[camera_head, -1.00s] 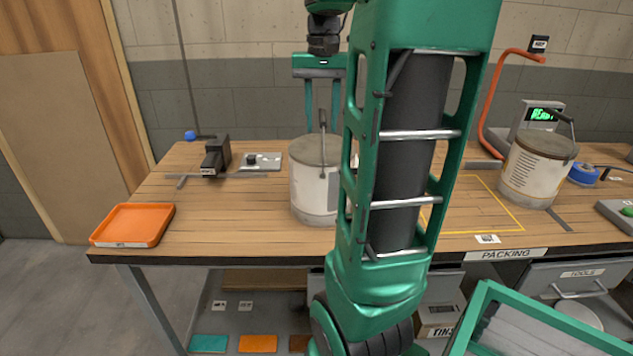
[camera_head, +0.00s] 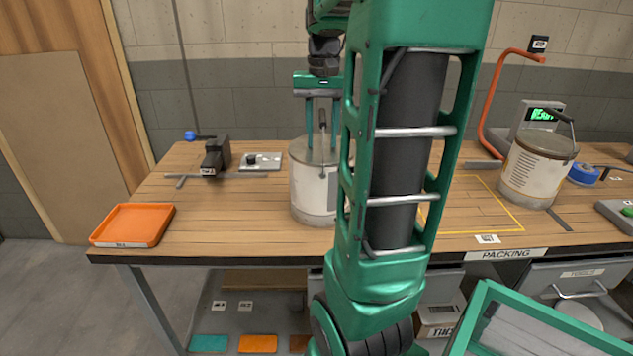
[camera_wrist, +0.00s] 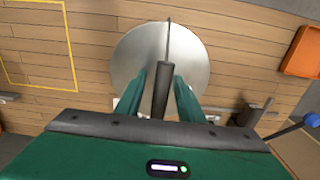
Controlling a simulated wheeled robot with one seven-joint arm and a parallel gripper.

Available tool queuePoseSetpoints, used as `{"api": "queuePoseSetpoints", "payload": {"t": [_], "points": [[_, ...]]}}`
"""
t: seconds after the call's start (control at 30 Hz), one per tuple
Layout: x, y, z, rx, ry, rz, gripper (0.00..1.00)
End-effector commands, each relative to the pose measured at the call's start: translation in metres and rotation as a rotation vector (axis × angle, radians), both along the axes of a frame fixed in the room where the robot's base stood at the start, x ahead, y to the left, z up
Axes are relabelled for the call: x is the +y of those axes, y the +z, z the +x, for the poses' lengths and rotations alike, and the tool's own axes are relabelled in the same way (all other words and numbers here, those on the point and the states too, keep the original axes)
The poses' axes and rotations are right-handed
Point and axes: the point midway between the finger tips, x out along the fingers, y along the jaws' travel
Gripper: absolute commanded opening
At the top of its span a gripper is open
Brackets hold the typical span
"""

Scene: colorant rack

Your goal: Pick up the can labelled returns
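A pale metal can (camera_head: 311,188) stands on the bench behind my arm, its carrying handle raised with a dark grip (camera_head: 322,121). Its label is mostly hidden behind my arm, and I cannot read it. My gripper (camera_head: 321,148) points down over this can, fingers apart. In the wrist view the grip (camera_wrist: 160,92) lies between the two green fingers of my gripper (camera_wrist: 160,78), with the round lid (camera_wrist: 130,58) below. A second can (camera_head: 536,172), with a printed label too small to read, stands at the right of the bench.
An orange tray (camera_head: 132,225) lies at the bench's left front corner. A black device (camera_head: 215,157) and a small metal plate (camera_head: 261,162) lie left of the near can. A yellow outline (camera_head: 470,233) marks bare wood on the right. Blue tape (camera_head: 583,174) lies beside the second can.

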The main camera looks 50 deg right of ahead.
Motion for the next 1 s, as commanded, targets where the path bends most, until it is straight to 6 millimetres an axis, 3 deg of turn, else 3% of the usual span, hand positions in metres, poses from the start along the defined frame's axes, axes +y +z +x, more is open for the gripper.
{"api": "queuePoseSetpoints", "payload": {"t": [0.03, 0.17, 0.2, 1.0], "points": [[0.0001, -0.0008, -0.0001, 0.001, 0.0, 0.001, 0.35], [0.0001, -0.0006, -0.0001, 0.0, 0.0, 0.0, 0.04], [0.0001, -0.0006, -0.0001, 0.0, 0.0, 0.0, 0.0], [0.0003, -0.0008, 0.0001, 0.001, 0.001, 0.001, 0.0]]}}
